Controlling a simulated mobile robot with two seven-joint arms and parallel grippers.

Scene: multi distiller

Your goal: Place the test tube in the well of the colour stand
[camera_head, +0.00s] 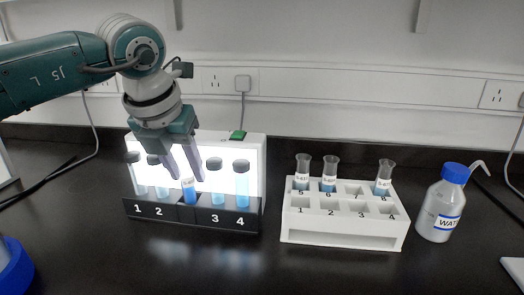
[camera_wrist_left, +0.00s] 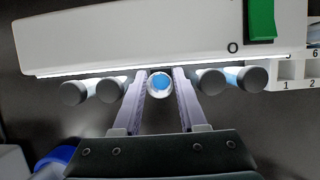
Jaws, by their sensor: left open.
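The test tube (camera_head: 189,188) with blue liquid and a white label stands upright in the middle well of the black colour stand (camera_head: 190,220), between the capped reference tubes. It also shows from above in the left wrist view (camera_wrist_left: 160,83). My left gripper (camera_head: 188,176) is open, with one finger on each side of this tube near its top. In the left wrist view a small gap shows between the tube and the fingers. Capped tubes 1 and 2 are left of it, and tubes 3 (camera_head: 215,182) and 4 (camera_head: 240,182) are right. My right gripper is not in view.
A lit white panel (camera_head: 250,150) with a green switch (camera_head: 238,135) stands behind the stand. To the right are a white rack (camera_head: 345,238) holding several tubes and a water bottle (camera_head: 440,205) with a blue cap. The black table is clear in front.

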